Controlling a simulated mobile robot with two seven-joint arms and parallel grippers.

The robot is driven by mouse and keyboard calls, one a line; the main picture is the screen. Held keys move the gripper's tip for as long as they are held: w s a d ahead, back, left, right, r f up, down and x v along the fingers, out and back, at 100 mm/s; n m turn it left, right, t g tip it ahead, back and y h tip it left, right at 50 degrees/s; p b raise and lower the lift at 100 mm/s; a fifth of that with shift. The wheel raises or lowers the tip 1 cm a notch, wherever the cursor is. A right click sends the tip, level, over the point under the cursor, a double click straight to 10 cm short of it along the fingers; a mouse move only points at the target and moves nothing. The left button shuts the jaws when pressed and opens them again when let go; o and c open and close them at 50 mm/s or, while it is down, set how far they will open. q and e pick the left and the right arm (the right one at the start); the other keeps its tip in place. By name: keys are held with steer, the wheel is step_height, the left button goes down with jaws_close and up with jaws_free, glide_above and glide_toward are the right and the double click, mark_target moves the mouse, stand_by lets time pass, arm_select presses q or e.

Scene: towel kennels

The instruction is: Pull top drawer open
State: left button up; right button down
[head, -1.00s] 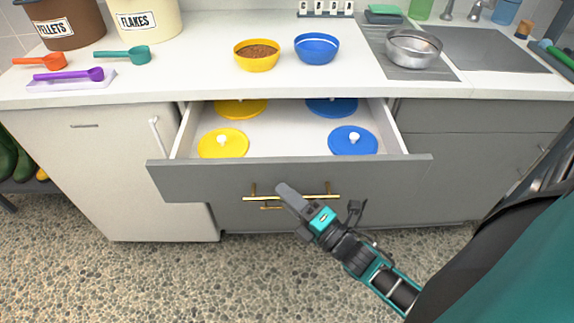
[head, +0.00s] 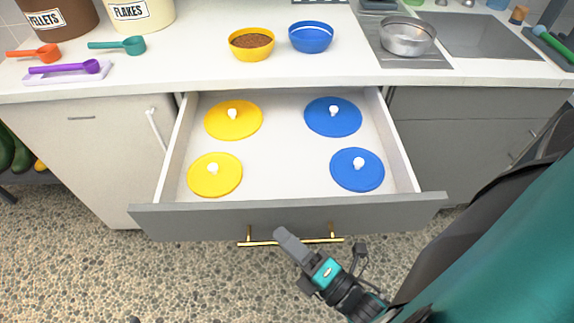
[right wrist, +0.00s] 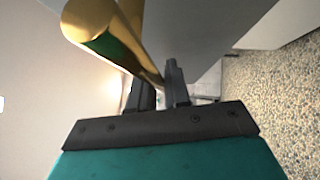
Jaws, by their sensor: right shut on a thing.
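The top drawer (head: 290,217) is pulled well out from under the counter, and its grey front stands far forward. Inside lie two yellow lids (head: 233,120) on the left and two blue lids (head: 333,117) on the right, each with a white knob. My right gripper (head: 284,240) is shut on the brass bar handle (head: 256,243) of the drawer front. In the right wrist view the fingers (right wrist: 160,90) close around the gold bar (right wrist: 95,25). My left gripper is not in view.
The white counter (head: 200,70) above holds a yellow bowl of brown food (head: 251,43), a blue bowl (head: 311,36), a steel bowl (head: 407,38) and scoops (head: 118,45). A sink is at right. Pebbled floor (head: 80,250) lies clear in front.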

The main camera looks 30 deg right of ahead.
steer(key=c, duration=1.2)
jaws_free()
steer(key=b+v, duration=0.1)
steer(key=v, duration=1.2)
